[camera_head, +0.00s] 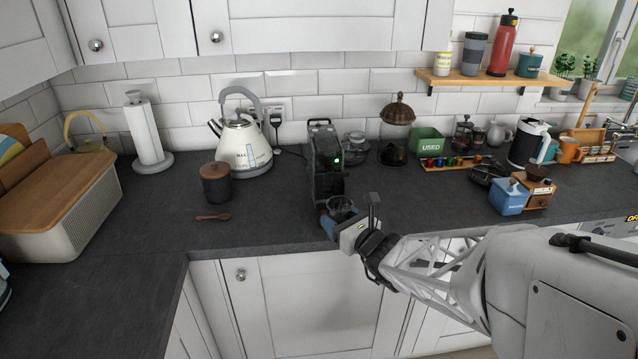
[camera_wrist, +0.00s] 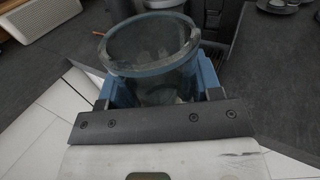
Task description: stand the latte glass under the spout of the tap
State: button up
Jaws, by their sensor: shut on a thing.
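The latte glass (camera_head: 341,204) is clear and empty. My gripper (camera_head: 340,220) is shut on it near the worktop's front edge, in front of a black coffee machine. In the wrist view the glass (camera_wrist: 150,48) fills the space between the blue fingers of my gripper (camera_wrist: 158,88), its open rim facing up. Whether the glass base touches the worktop is hidden by my gripper.
A cream kettle (camera_head: 243,148), a dark canister (camera_head: 216,184) and a wooden spoon (camera_head: 213,217) are to the left.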

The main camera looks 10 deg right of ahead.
jog(key=shift+w, duration=0.2)
dwell(0.3)
jog(key=shift+w+f, duration=1.15)
jog(key=shift+w, duration=0.9)
send_near(320, 188)
jog(key=shift+x, duration=2.55)
jog(key=shift+f, duration=0.2)
jog(key=o, duration=1.1)
jog(key=shift+s+d, duration=0.15)
jog(key=shift+s, duration=0.05)
jog(key=shift+v, duration=4.75)
